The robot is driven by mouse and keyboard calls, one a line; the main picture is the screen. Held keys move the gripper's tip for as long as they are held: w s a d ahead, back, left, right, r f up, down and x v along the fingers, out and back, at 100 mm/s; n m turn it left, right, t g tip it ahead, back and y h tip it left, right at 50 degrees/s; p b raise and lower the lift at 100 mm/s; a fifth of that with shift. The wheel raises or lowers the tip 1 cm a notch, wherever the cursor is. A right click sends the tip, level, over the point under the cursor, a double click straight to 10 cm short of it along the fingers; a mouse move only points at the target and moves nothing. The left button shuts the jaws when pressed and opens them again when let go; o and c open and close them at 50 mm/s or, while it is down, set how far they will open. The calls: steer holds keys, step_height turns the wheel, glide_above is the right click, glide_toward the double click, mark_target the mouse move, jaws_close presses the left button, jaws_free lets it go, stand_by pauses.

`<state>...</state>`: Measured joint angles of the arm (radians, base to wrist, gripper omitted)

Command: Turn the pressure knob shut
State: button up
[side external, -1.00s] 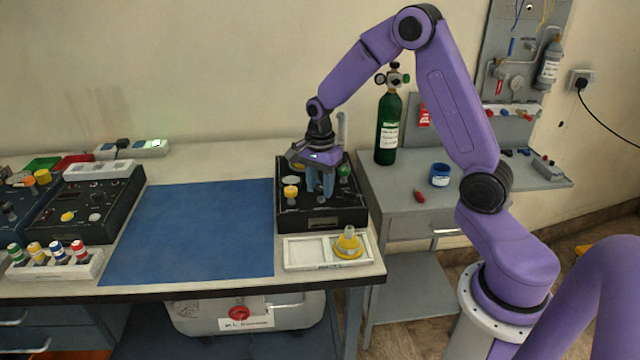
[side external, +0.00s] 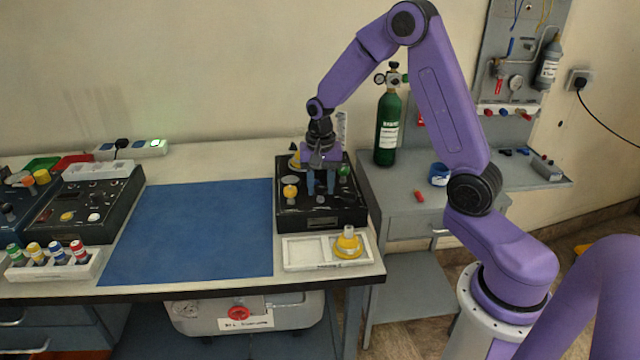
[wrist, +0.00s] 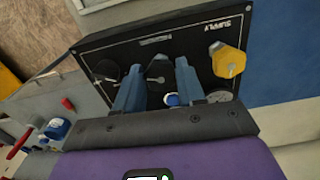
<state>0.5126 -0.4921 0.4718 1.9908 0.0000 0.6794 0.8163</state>
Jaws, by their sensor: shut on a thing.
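The black trainer panel (side external: 290,222) stands on the table, right of the blue mat. My gripper (side external: 320,192) points down over it. In the wrist view the fingers of my gripper (wrist: 159,66) are shut on a dark grey knob (wrist: 158,70) in the middle of the panel (wrist: 195,42). I take it for the pressure knob; its label is not readable, and the fingers hide it in the side view. A yellow knob (wrist: 227,62) by the word SUPPLY is apart from the fingers, and shows in the side view too (side external: 290,192).
A white tray (side external: 300,252) with a yellow fitting (side external: 348,243) stands in front of the panel. A green cylinder (side external: 388,130) stands behind right on a grey side bench (side external: 385,190). The blue mat (side external: 195,230) is clear.

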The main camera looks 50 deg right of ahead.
mark_target(322, 186)
steer(key=n, duration=0.5)
steer(key=shift+d+n, duration=0.1)
steer(key=shift+n, duration=0.2)
steer(key=n, duration=0.5)
steer(key=shift+d, duration=0.1)
steer(key=n, duration=0.5)
steer(key=shift+d+n, duration=0.1)
steer(key=shift+n, duration=0.3)
steer(key=n, duration=0.5)
steer(key=shift+w, duration=0.1)
steer(key=o, duration=1.1)
steer(key=shift+c, duration=0.2)
step_height(322, 186, up, 18)
steer(key=shift+f, duration=0.25)
